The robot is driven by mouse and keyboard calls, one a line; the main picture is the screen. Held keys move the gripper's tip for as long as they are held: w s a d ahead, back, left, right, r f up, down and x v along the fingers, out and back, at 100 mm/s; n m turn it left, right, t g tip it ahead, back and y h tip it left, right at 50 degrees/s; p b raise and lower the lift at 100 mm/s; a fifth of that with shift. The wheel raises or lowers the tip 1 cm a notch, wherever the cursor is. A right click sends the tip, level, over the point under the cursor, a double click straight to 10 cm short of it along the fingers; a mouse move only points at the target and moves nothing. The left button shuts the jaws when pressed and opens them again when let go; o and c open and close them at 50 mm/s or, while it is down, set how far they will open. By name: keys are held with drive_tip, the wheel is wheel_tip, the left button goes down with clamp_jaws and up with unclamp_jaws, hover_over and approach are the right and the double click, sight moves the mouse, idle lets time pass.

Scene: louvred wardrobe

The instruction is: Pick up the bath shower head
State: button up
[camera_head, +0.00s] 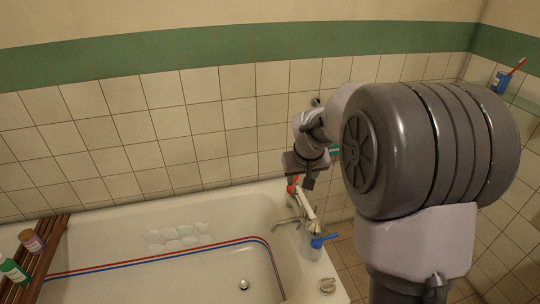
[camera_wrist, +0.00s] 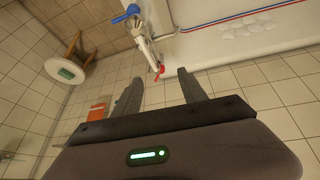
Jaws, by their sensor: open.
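A bath tap with a red handle and a blue handle (camera_head: 320,241) stands at the right end of the bathtub (camera_head: 180,279). A pale, slim piece (camera_head: 308,208) lies between the handles; I cannot tell whether it is the bath shower head or part of the tap. In the wrist view this pale piece (camera_wrist: 144,42) lies beyond my fingertips, with the red handle (camera_wrist: 160,71) at its near end. My gripper (camera_wrist: 161,77) is open, with nothing between its fingers. In the head view my gripper (camera_head: 300,177) is above and near the red handle, partly hidden by my wrist.
A wooden rack (camera_head: 42,259) with bottles crosses the tub's left end. A tiled wall (camera_head: 200,130) runs behind the tub. A blue cup (camera_head: 501,82) with a red toothbrush stands at upper right. A round stool (camera_wrist: 65,71) stands on the floor in the wrist view.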

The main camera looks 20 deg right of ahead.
drive_tip(key=n, duration=0.2)
approach(307, 203)
drive_tip(key=shift+h, duration=0.3)
drive_tip(key=b+x, duration=0.2)
drive_tip(key=x, duration=0.1)
drive_tip(key=b+x, duration=0.2)
drive_tip(key=x, duration=0.1)
drive_tip(key=b+x, duration=0.2)
drive_tip(key=x, duration=0.2)
drive_tip(key=shift+a+b, duration=0.3)
drive_tip(key=shift+a, duration=0.05)
drive_tip(key=shift+r, duration=0.1)
clamp_jaws()
